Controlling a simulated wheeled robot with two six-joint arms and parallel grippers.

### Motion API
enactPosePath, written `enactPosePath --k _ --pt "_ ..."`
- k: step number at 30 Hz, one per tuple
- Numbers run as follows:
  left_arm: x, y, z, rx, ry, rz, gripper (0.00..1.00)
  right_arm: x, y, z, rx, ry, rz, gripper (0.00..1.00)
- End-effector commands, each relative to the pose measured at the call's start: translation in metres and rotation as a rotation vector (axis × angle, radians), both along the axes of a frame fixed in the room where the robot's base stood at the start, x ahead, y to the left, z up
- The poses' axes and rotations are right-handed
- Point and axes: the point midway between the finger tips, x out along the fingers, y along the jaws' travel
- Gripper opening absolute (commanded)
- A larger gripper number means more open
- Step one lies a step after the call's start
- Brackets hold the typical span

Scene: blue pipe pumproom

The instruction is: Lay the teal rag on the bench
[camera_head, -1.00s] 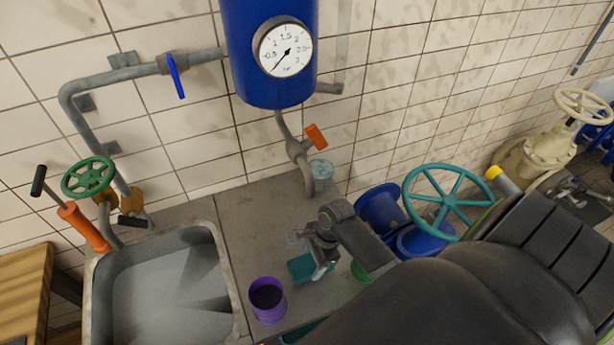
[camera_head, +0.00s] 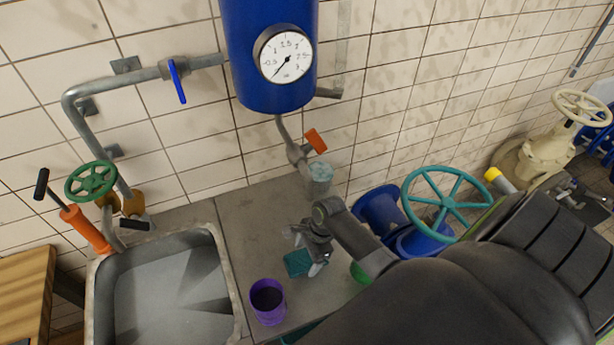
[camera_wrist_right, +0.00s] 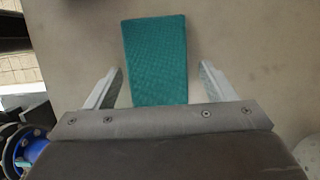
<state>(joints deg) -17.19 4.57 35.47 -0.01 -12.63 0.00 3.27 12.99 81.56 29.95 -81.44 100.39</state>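The teal rag (camera_head: 298,263) lies flat on the grey bench (camera_head: 250,215), to the right of the sink. It also shows in the right wrist view (camera_wrist_right: 156,58) as a folded rectangle. My right gripper (camera_head: 312,262) is just above the rag. In the right wrist view the two fingers (camera_wrist_right: 160,88) are spread wide, on either side of the rag's near end, with visible gaps to it. Nothing is clamped between them. My left gripper is not in view.
A purple cup (camera_head: 268,301) stands near the bench's front, left of my right gripper. A pale glass (camera_head: 320,178) stands behind, below the orange-handled tap (camera_head: 315,141). The sink (camera_head: 163,285) is left; a teal handwheel (camera_head: 446,203) is right.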

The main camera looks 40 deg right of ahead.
Motion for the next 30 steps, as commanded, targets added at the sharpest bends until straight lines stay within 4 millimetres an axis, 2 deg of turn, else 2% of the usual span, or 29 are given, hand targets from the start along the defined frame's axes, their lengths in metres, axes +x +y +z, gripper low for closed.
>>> enactPosePath --k 8,13,24,30 --pt "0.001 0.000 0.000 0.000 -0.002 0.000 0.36 0.000 0.000 0.000 0.000 0.000 0.000 0.81" --pt "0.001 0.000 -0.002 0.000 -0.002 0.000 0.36 0.000 -0.002 0.007 -0.001 -0.002 -0.001 0.81" --pt "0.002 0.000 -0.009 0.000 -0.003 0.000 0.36 -0.003 -0.017 0.054 -0.003 -0.004 0.001 0.81" --pt "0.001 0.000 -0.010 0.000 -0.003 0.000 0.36 -0.005 -0.021 0.071 -0.001 -0.002 -0.001 0.81"
